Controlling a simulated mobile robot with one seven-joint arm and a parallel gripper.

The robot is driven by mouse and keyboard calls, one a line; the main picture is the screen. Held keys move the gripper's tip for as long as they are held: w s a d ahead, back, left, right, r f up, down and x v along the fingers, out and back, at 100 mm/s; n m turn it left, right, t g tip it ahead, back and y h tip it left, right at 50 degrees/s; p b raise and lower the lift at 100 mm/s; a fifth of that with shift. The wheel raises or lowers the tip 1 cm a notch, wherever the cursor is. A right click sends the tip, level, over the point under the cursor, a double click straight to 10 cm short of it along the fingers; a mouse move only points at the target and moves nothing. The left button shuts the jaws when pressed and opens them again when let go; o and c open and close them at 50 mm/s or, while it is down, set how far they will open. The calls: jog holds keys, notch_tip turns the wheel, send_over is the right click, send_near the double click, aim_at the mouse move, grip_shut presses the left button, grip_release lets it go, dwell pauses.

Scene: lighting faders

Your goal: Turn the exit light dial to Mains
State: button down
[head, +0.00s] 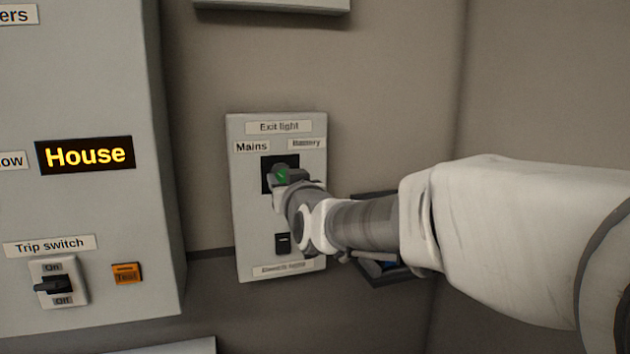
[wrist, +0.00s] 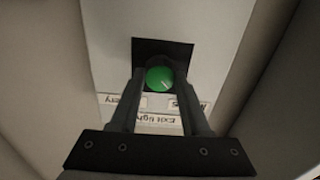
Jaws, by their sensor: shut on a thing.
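The exit light panel (head: 240,215) is a pale plate on the wall, labelled "Exit light" at the top, with "Mains" (head: 251,147) at upper left and "Battery" (head: 306,143) at upper right. Its dial (head: 282,175) is green on a black square, partly hidden by my gripper in the head view. In the wrist view, upside down, the green dial (wrist: 159,79) sits between my fingertips. My gripper (wrist: 160,84) is shut on the dial; it also shows in the head view (head: 284,178). A light mark on the dial's face is too small to read surely.
A small black switch (head: 283,243) is lower on the same panel, close under my wrist. A large grey cabinet at left carries a "House" sign (head: 85,154), a trip switch (head: 53,286) and an orange test button (head: 126,273). A dark holder (head: 385,272) is behind my arm.

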jog(key=shift+r, duration=0.1)
jog(key=shift+c, duration=1.9)
grip_release()
jog(key=v, duration=1.7)
jog(key=shift+s+d, duration=0.15)
jog(key=s+d+f+m+g+h+p, duration=0.2)
jog(key=s+d+g+p, duration=0.3)
jog(key=s+d, duration=0.3)
jog(key=s+d+f+m+g+h+p, duration=0.2)
jog(key=s+d+f+g+h+p, duration=0.2)
jog(key=s+d, duration=0.4)
jog(key=d+f+g+p, duration=0.1)
jog(key=d+g+p, duration=0.1)
jog(key=shift+s+d+f+m+h, duration=0.25)
jog(key=shift+d+f+m+h, duration=0.05)
jog(key=shift+d+f+h, duration=0.1)
